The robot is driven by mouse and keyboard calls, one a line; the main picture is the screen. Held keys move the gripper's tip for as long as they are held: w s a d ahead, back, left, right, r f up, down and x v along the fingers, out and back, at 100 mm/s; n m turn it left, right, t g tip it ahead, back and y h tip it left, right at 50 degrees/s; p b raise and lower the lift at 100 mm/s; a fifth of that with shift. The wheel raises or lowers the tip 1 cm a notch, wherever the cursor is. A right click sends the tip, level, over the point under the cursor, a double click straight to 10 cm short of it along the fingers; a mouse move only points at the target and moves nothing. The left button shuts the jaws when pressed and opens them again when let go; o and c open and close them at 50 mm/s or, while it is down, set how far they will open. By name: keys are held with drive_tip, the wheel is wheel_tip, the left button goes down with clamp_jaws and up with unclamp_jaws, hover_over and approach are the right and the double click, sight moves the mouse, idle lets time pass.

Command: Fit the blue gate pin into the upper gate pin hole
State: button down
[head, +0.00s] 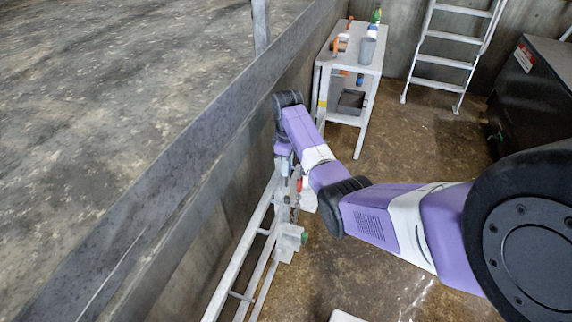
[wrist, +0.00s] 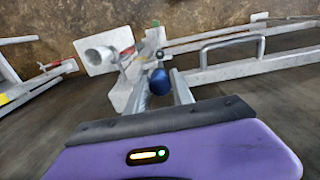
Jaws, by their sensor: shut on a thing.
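The blue gate pin (wrist: 160,82) shows its blue end between the two grey fingers of my gripper (wrist: 161,90) in the wrist view. My gripper is shut on it. In the head view my gripper (head: 284,165) is at the top end of the pale metal gate frame (head: 243,262), beside the grey wall, and the pin cannot be made out there. In the wrist view the gate's metal brackets (wrist: 126,90) lie just beyond the pin. The upper pin hole cannot be made out, so I cannot tell whether the pin is in it.
A pale tube end (wrist: 100,60) and a flat plate stand close by at the left in the wrist view. A gate handle (wrist: 232,46) is at the right. A grey cart (head: 350,70) with tools, a ladder (head: 450,60) and a dark bin (head: 535,95) stand farther back.

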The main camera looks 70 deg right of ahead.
drive_tip(key=shift+r, duration=0.1)
drive_tip(key=shift+f+b, duration=1.8)
drive_tip(key=shift+f, duration=1.2)
drive_tip(key=shift+p, duration=0.55)
